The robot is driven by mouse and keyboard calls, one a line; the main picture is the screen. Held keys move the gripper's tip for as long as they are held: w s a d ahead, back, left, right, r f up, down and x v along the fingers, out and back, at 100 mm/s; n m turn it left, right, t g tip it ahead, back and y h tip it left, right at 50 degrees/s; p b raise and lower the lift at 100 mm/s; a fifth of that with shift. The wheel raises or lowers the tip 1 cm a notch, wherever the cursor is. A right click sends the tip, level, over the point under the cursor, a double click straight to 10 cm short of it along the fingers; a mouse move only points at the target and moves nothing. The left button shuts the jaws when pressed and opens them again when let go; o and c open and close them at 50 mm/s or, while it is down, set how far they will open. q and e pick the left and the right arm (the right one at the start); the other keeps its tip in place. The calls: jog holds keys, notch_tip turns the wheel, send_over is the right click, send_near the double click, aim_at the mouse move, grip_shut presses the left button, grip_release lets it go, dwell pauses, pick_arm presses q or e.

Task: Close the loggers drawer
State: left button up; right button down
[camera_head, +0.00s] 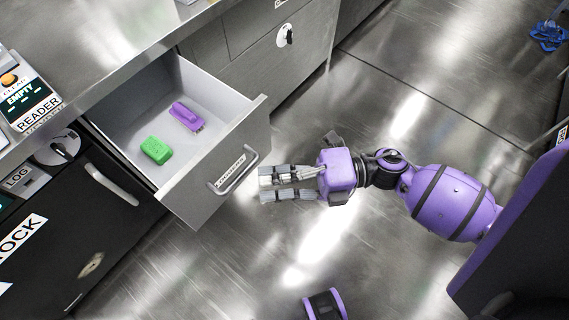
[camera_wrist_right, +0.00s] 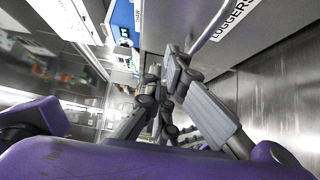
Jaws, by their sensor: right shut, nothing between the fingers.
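The loggers drawer (camera_head: 214,188) stands open from the metal counter, with a grey front, a bar handle (camera_head: 233,173) and a label. Inside lie a green block (camera_head: 155,150) and a purple object (camera_head: 187,116). My right gripper (camera_head: 262,184) is shut and empty, in front of the drawer front near the handle; whether it touches cannot be told. In the right wrist view the fingers (camera_wrist_right: 166,75) are close to the drawer front (camera_wrist_right: 260,50), beside the handle (camera_wrist_right: 212,27) and the LOGGERS label (camera_wrist_right: 235,17). My left gripper is not in view.
A reader box (camera_head: 35,105) sits on the counter (camera_head: 100,30) at left. A dark cabinet door with a handle (camera_head: 110,184) is below it. A blue item (camera_head: 548,35) lies on the floor at top right. The floor (camera_head: 400,90) around my right arm is mostly clear.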

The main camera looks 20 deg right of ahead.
aim_at(236, 181)
jog(key=w+a, duration=0.1)
jog(key=a, duration=0.1)
jog(key=w+a, duration=0.1)
jog(key=a, duration=0.1)
jog(key=w+a, duration=0.1)
jog(key=a, duration=0.1)
jog(key=shift+w, duration=0.4)
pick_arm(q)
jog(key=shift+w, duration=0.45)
pick_arm(e)
jog(key=shift+w+a, duration=0.25)
jog(key=shift+w, duration=0.2)
jog(key=shift+w+a, duration=0.35)
jog(key=shift+w, duration=0.2)
pick_arm(q)
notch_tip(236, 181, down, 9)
jog(key=b, duration=0.9)
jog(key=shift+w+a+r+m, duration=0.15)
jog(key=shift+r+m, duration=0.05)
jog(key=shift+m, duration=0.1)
pick_arm(e)
jog(key=w+a, duration=0.8)
jog(key=w, duration=0.6)
jog(key=w+a, duration=0.8)
jog(key=w, duration=0.6)
jog(key=shift+w+a+r, duration=0.1)
jog(key=shift+w+r, duration=0.1)
